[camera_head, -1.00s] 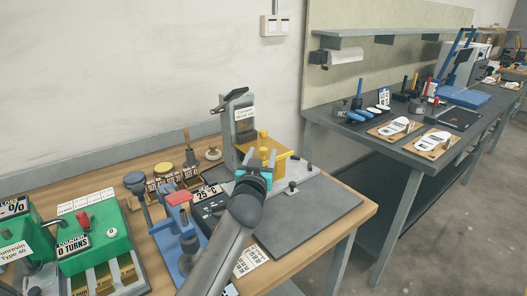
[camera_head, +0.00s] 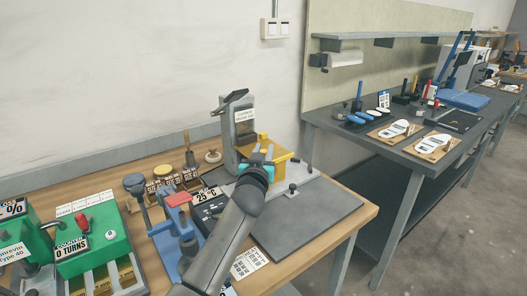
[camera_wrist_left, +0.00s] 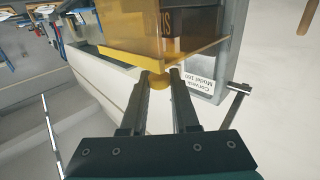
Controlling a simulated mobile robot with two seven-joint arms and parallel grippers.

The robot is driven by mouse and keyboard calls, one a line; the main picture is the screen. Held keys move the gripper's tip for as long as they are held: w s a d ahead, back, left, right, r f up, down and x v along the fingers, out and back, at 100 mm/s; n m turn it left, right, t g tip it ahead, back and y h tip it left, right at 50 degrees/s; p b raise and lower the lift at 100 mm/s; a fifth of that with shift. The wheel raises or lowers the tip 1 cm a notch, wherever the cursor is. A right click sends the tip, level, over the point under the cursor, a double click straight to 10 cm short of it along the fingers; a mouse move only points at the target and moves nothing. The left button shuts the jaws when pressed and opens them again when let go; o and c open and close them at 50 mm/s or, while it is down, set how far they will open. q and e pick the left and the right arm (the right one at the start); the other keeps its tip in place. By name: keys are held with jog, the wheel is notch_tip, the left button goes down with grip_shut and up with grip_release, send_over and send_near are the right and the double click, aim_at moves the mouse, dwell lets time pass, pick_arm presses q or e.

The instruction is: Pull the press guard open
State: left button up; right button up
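The press (camera_head: 243,118) is a grey upright at the back of the near bench, with a yellow see-through guard (camera_head: 281,157) on its front. My left gripper (camera_head: 256,168) is at the front of the guard; my arm hides part of it in the head view. In the left wrist view, the guard's yellow wall (camera_wrist_left: 120,40) fills the top middle. A yellow knob (camera_wrist_left: 158,84) on its lower edge sits between the fingertips of my left gripper (camera_wrist_left: 161,74) and fills the gap, so the fingers look shut on it. My right gripper is not in view.
A dark mat (camera_head: 305,220) lies clear at the bench's right. A blue fixture (camera_head: 180,240), a 25 °C display (camera_head: 207,195) and a green machine (camera_head: 92,240) stand to the left. A grey table (camera_head: 425,160) is at the right.

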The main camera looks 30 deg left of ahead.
pick_arm(q)
grip_shut()
dwell(0.9)
